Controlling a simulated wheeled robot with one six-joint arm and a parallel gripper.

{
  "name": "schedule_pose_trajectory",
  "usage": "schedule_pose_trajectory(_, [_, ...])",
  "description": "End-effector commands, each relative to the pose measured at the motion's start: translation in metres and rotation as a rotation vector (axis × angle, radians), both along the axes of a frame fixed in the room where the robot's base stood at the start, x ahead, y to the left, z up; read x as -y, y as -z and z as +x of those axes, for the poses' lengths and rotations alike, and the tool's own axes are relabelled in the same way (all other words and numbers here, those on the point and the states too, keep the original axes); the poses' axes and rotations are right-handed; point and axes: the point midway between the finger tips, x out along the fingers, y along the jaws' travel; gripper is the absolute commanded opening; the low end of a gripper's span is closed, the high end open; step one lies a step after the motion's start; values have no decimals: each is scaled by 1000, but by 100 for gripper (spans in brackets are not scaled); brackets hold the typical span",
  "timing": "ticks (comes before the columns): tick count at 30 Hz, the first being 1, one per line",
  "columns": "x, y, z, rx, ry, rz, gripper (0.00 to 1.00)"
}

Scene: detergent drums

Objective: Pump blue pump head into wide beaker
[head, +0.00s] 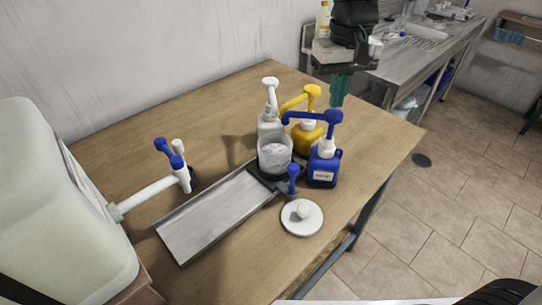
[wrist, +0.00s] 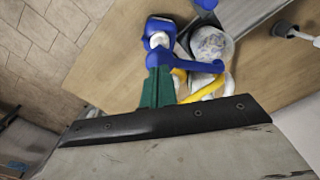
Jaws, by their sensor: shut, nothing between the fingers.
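The blue pump head (head: 333,117) sits on a white neck atop a blue bottle (head: 323,168) with a white label. Its spout points left, with its tip over or close to the beaker's rim. The wide beaker (head: 275,160) is clear, with a pale patch on it, and stands left of the bottle; it also shows in the wrist view (wrist: 211,44). My gripper (head: 338,104) has green fingers, shut and empty, pointing down just above the pump head. In the wrist view the fingertips (wrist: 157,68) overlap the pump head (wrist: 160,57); I cannot tell whether they touch.
A yellow pump bottle (head: 308,138) and a white pump bottle (head: 268,125) stand close behind. A metal channel (head: 210,217) runs toward the beaker. A white knobbed disc (head: 302,219) lies in front. A large drum (head: 62,205) with a tap stands left. The table's right part is clear.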

Motion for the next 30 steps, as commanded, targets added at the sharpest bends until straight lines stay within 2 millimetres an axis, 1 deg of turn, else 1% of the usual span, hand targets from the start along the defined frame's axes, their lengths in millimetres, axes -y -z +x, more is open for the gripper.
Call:
schedule_pose_trajectory(27, [0, 55, -1, -4, 0, -1, 0])
schedule_pose_trajectory(30, [0, 56, 0, -2, 0, -1, 0])
